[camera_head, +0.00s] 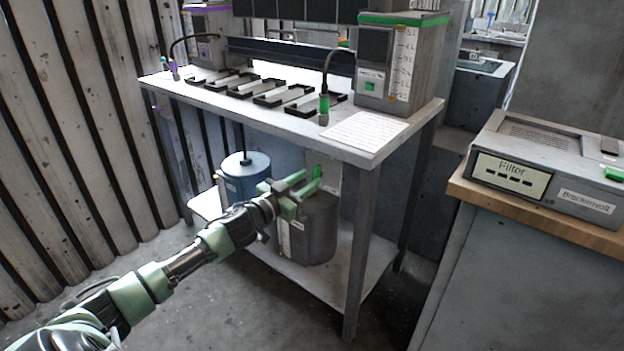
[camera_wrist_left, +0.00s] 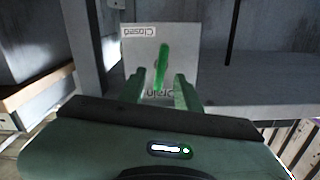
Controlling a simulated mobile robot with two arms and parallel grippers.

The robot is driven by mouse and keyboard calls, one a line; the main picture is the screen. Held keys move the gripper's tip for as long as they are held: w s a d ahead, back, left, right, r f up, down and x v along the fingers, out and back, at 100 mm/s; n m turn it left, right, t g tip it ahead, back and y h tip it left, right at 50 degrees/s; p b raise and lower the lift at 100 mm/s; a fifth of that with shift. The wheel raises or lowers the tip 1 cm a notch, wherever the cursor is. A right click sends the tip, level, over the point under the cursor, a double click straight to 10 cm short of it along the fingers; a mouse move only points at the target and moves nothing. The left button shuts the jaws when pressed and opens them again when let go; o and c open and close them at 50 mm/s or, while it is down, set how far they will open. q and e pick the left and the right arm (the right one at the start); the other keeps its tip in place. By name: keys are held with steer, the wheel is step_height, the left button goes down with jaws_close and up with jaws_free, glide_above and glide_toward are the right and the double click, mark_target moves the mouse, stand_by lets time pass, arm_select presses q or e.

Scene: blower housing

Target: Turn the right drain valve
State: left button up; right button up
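The green valve handle (camera_head: 318,171) shows under the table, on a light plate above the dark grey drum (camera_head: 309,232). In the left wrist view the handle (camera_wrist_left: 161,66) stands nearly upright on the plate (camera_wrist_left: 185,45). A label reading "Closed", upside down, is at the plate's top left, and another label near the bottom is partly covered. My left gripper (camera_head: 301,188) is open at the handle. In the wrist view its two green fingers (camera_wrist_left: 160,78) lie left and right of the handle, with gaps visible; contact is not apparent. My right gripper is not in view.
A blue drum (camera_head: 245,175) stands left of the grey drum on the lower shelf (camera_head: 335,280). The tabletop (camera_head: 385,150) is above my gripper, and a table leg (camera_head: 362,245) stands to its right. A filter unit (camera_head: 545,165) sits on a separate bench at right.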

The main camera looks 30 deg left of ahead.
mark_target(316, 176)
arm_select(q)
steer(key=shift+w+d, duration=0.1)
steer(key=shift+w, duration=1.2)
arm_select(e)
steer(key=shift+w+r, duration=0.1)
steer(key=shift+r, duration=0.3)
arm_select(q)
jaws_close()
